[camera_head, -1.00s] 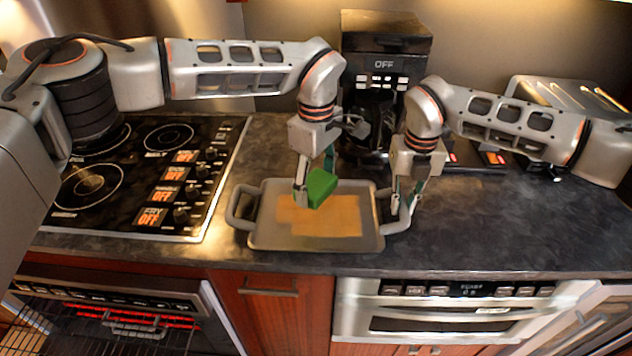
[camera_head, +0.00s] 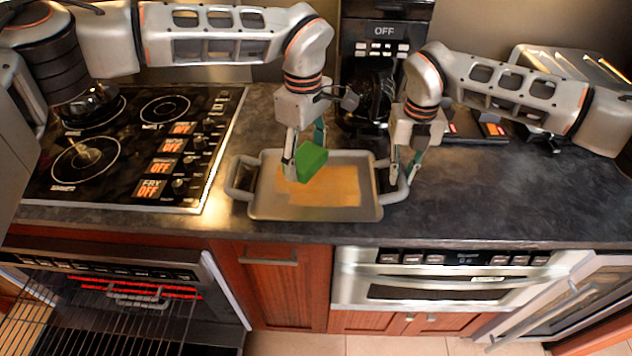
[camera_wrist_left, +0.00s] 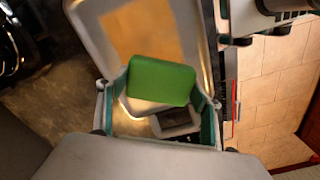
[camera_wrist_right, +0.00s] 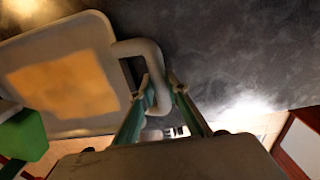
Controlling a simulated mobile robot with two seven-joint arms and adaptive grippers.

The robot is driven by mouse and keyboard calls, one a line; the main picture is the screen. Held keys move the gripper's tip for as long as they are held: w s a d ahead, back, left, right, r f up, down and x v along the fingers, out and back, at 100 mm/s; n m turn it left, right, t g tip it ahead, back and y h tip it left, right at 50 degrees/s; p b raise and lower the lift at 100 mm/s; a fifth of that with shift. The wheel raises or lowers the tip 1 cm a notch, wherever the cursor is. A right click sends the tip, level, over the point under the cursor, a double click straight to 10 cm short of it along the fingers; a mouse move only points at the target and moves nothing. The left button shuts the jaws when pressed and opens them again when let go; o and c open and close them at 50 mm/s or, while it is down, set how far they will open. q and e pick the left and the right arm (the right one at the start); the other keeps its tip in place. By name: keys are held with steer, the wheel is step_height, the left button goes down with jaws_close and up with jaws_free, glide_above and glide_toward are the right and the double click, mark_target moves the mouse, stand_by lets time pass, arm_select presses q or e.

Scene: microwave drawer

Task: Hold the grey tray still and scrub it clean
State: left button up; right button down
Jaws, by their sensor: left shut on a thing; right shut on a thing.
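The grey tray (camera_head: 270,208) lies on the dark counter, with a loop handle at each end. An orange-brown stain (camera_head: 335,187) covers much of its middle. My left gripper (camera_head: 305,160) is shut on a green sponge (camera_head: 312,162), held at the tray's left part, by the stain's left edge; whether it touches the tray I cannot tell. The sponge (camera_wrist_left: 160,80) fills the jaws in the left wrist view. My right gripper (camera_head: 404,180) is shut on the tray's right handle (camera_wrist_right: 150,65), which shows between its fingers in the right wrist view.
A cooktop (camera_head: 120,150) is left of the tray. A black coffee maker (camera_head: 385,60) stands behind it. Below, an open oven with a rack (camera_head: 80,320) and a steel microwave drawer (camera_head: 430,290) face me.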

mark_target(323, 198)
arm_select(q)
steer(key=shift+s+a, duration=0.7)
steer(key=shift+a, duration=0.25)
steer(key=shift+s+a, duration=0.65)
steer(key=shift+a, duration=0.3)
steer(key=shift+f, duration=0.1)
steer(key=shift+f, duration=2.8)
steer(key=shift+f, duration=0.65)
steer(key=shift+d, duration=0.1)
steer(key=shift+d, duration=2.35)
steer(key=shift+d+f, duration=0.15)
steer(key=shift+d, duration=1.25)
steer(key=shift+w+d+r, duration=0.1)
steer(key=shift+d, duration=0.95)
steer(key=shift+d+r, duration=0.1)
steer(key=shift+d, duration=0.9)
